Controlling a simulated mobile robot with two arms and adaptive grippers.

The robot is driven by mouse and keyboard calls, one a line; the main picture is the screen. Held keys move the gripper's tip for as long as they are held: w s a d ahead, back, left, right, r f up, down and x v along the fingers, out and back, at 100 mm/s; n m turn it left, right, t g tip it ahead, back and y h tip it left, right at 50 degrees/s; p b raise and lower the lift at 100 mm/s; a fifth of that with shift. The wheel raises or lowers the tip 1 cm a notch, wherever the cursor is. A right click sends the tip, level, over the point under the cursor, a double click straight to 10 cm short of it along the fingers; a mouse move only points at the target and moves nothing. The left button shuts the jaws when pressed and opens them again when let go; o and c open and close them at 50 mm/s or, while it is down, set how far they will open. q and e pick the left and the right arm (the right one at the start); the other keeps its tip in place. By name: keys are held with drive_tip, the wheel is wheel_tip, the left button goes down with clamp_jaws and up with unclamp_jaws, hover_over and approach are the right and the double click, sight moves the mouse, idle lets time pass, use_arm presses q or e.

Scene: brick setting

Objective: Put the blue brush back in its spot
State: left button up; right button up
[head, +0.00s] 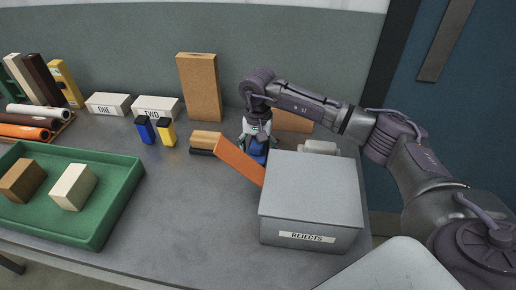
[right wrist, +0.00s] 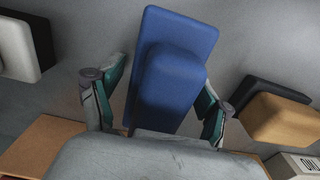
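The blue brush (head: 258,147) is on the grey table behind the rejects box, partly hidden by my gripper and the box. In the right wrist view the blue brush (right wrist: 172,78) lies between the fingers of my right gripper (right wrist: 157,100). The fingers are apart, one on each side of it, with a gap at the left finger; firm contact does not show. My right gripper (head: 257,136) points down at the brush in the head view. No marked spot for the brush can be made out. My left gripper is out of view.
A grey rejects box (head: 312,187) stands right in front of the gripper. An orange board (head: 240,162) is close on the left, beside a tan brush (head: 207,140). A white brush (head: 318,147) is to the right. A green tray (head: 105,222) holds two blocks.

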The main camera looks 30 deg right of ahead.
wheel_tip(320, 180, up, 12)
drive_tip(key=shift+r+b, duration=0.2)
drive_tip(key=shift+b, duration=0.2)
idle(0.3)
idle(0.4)
